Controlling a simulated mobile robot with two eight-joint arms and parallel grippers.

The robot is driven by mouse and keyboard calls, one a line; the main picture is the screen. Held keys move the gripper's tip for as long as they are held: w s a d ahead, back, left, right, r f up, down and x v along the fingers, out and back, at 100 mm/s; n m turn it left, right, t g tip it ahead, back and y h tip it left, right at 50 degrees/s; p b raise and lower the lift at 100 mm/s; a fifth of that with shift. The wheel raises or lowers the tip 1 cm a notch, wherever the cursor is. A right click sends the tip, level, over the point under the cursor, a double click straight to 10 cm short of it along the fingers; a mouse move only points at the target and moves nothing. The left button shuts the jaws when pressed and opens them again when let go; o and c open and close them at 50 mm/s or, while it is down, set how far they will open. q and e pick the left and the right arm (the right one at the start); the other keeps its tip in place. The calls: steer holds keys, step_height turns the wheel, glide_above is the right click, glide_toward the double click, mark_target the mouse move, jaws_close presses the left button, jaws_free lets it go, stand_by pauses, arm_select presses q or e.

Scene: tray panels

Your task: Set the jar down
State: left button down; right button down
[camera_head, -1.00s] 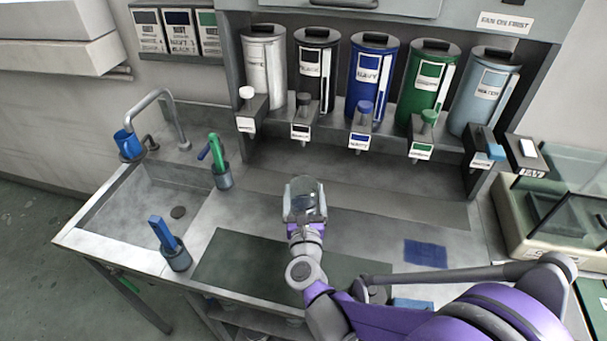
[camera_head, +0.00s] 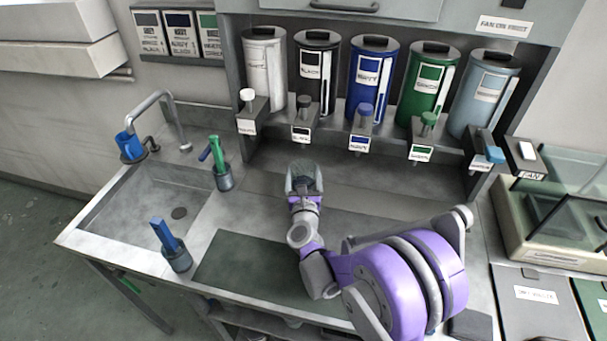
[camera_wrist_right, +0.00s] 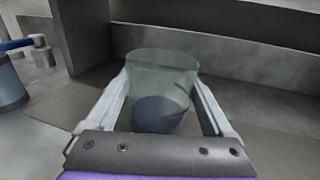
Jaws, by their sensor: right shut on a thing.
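A clear glass jar (camera_wrist_right: 162,85) stands between the two fingers of my right gripper (camera_wrist_right: 165,105) in the right wrist view. The fingers are shut on its sides. The jar looks upright, with a darker round patch at its bottom. In the head view my right gripper (camera_head: 304,182) is over the grey counter in front of the dispensers, and the jar is mostly hidden there by the gripper. I cannot tell whether the jar's base touches the counter. My left gripper is not in view.
Several labelled dispensers (camera_head: 372,80) with taps line the back. A sink (camera_head: 150,210) lies to the left, with a green-handled tool in a holder (camera_head: 222,178) and a blue one (camera_head: 176,256) beside it. A dark mat (camera_head: 250,270) lies in front. A glass-sided box (camera_head: 555,215) stands right.

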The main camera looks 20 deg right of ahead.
steer(key=shift+f, duration=0.15)
steer(key=shift+c, duration=0.3)
jaws_free()
steer(key=shift+o, duration=0.3)
steer(key=shift+r, duration=0.25)
steer(key=b+v, duration=0.1)
steer(key=v, duration=1.1)
